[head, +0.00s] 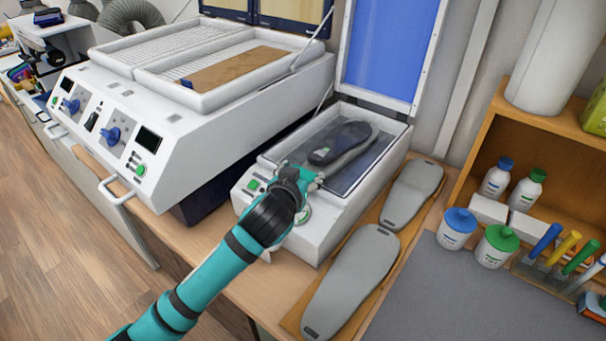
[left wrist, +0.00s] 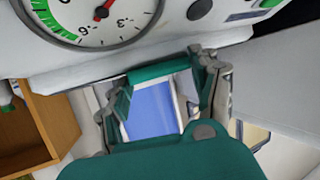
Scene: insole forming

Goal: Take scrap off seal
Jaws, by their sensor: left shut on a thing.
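My left gripper (head: 305,177) is at the front rim of the small white press box (head: 318,240). Its fingers also show in the left wrist view (left wrist: 170,85), close to the press's front panel with its round gauge (left wrist: 105,15). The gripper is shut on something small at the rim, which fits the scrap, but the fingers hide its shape. The seal (head: 394,145) runs along the box rim, and its front part is partly covered by my gripper. My right gripper is out of view.
The press lid (head: 390,45) with blue sheet stands open behind the box. A dark insole form (head: 340,141) lies inside. Grey insoles (head: 350,283) lie on a wooden board to the right. A larger white heater (head: 180,135) stands left. Bottles and tools fill the right side.

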